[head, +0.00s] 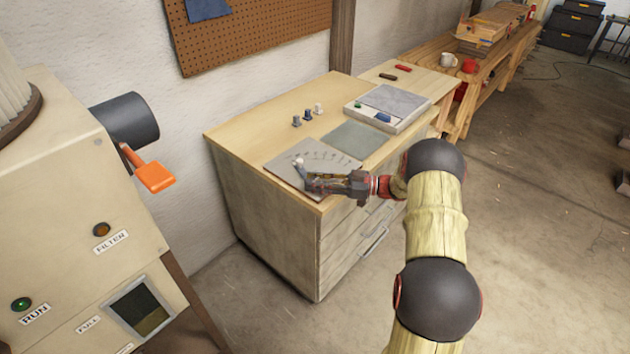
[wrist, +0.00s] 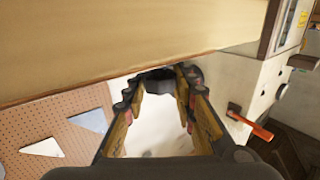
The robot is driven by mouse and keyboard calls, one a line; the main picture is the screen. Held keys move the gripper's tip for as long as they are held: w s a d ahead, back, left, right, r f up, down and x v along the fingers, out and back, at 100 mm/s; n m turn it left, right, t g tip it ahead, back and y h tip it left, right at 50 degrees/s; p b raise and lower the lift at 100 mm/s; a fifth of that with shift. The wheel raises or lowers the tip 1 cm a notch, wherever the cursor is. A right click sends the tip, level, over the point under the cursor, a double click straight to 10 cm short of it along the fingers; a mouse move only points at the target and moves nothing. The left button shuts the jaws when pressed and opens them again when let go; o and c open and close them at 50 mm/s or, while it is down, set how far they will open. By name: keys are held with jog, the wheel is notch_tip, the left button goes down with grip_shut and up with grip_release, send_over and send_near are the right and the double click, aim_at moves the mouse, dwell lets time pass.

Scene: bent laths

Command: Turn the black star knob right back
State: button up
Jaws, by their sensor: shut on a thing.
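My gripper (head: 310,180) is low over the front left of the cabinet top, at a grey plate (head: 283,168) with an arc of marks. In the wrist view its two fingers (wrist: 158,86) close around a dark, lobed piece, the black star knob (wrist: 158,76), at the fingertips. The fingers hide part of the knob, and its turn position cannot be read. In the head view I cannot make out the knob apart from the fingers. A small pale round piece (head: 299,160) shows just beyond the fingertips.
On the cabinet top (head: 240,128) stand several small pegs (head: 308,115), a grey-green mat (head: 356,139) and a pale tray (head: 400,98) with a blue piece. A machine with an orange lever (head: 155,177) stands at left. A long bench (head: 430,52) is behind.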

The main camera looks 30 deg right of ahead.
jog(key=o, duration=1.1)
jog(key=shift+o, duration=0.2)
jog(key=v, duration=1.2)
